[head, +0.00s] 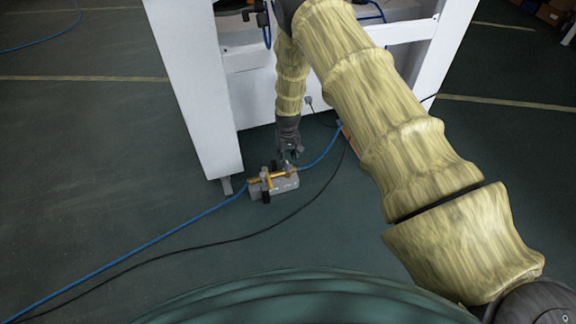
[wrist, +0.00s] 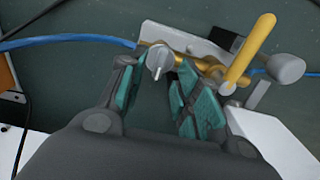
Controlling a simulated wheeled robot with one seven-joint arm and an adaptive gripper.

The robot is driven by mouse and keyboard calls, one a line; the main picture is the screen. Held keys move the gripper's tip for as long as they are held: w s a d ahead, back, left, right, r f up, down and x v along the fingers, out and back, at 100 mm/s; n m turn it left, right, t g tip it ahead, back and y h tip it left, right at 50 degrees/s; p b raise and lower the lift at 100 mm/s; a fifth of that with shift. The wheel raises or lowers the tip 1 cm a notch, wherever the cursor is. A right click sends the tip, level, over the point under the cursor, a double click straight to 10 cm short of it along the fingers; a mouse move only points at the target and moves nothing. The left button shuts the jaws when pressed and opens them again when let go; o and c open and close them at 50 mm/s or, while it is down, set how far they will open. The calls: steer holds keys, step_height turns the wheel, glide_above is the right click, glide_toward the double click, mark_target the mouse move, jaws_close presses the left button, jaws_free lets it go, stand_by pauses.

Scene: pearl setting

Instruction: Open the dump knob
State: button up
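A small valve assembly sits low near the floor, with a grey block (head: 273,189) and a brass-yellow pipe in the head view. In the wrist view a small grey knob (wrist: 159,59) on the yellow fitting lies at the mouth of my gripper (wrist: 157,82), between the two teal-padded fingertips. The fingers are apart, with a visible gap beside the knob; I cannot tell whether either touches it. No label shows which knob is the dump knob. In the head view my gripper (head: 289,157) points down just behind the block.
A yellow lever (wrist: 250,50) and a rounded grey knob (wrist: 285,68) stand right of the fingers. A blue hose (head: 160,237) runs from both sides of the valve. A black cable (head: 220,243) crosses the floor. A white frame (head: 197,90) stands close by.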

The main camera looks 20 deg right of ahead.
mark_target(288, 164)
steer(key=shift+f+b, duration=0.45)
steer(key=shift+f, duration=1.2)
steer(key=shift+c, duration=0.2)
jaws_close()
